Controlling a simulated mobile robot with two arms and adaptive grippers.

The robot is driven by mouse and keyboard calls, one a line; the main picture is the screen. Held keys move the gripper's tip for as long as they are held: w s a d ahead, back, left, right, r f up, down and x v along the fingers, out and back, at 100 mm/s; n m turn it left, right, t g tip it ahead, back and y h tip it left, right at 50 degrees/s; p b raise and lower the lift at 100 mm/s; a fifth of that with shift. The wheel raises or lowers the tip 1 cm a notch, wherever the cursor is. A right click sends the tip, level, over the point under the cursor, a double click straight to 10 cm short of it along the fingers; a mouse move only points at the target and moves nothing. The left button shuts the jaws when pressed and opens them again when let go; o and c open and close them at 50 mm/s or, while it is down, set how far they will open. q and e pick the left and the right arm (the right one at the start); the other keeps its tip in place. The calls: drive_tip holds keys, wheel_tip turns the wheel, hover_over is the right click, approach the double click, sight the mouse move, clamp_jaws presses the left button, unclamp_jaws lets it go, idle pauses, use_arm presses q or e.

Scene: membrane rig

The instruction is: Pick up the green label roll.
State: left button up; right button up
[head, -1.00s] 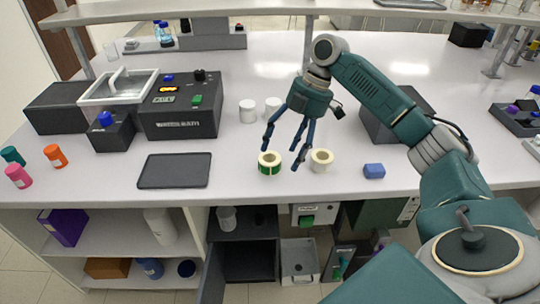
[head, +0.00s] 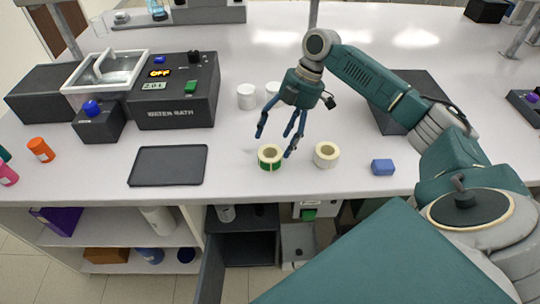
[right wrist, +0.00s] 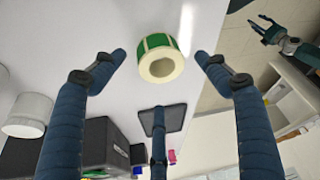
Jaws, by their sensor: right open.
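The green label roll (head: 269,158), a cream ring with green on its outer side, lies on the bench near its front edge. In the right wrist view the green roll (right wrist: 161,58) shows between the spread fingertips, apart from them. My right gripper (head: 274,144) is open and empty, its blue fingers pointing down above and around the roll's far side. A plain cream label roll (head: 326,155) lies just right of it. My left gripper (right wrist: 266,30) shows small at the upper right of the right wrist view; its jaws are unclear.
A blue block (head: 382,167) lies to the right. A dark tray (head: 168,166) lies to the left, before the water bath (head: 176,92). White tubs (head: 246,96) stand behind the gripper. The bench's front edge is close to the rolls.

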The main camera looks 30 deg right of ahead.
sight(272, 149)
drive_tip(key=p+x, duration=0.1)
drive_tip(key=x, duration=0.2)
drive_tip(key=shift+a+f+p, duration=0.25)
drive_tip(key=shift+a+p, duration=0.1)
drive_tip(key=shift+a+f, duration=0.2)
drive_tip(key=shift+f, duration=0.25)
use_arm(q)
drive_tip(key=shift+w+d+r, duration=0.3)
drive_tip(key=shift+w+r, duration=0.3)
drive_tip(key=shift+w, duration=0.05)
drive_tip(key=shift+w+d+r, duration=0.3)
drive_tip(key=shift+w+r, duration=0.25)
drive_tip(key=shift+w, duration=0.05)
use_arm(e)
drive_tip(key=shift+f, duration=0.1)
drive_tip(key=c, duration=1.2)
use_arm(q)
drive_tip(key=shift+s+a, duration=0.1)
drive_tip(key=shift+s, duration=0.35)
use_arm(e)
drive_tip(key=shift+c, duration=0.2)
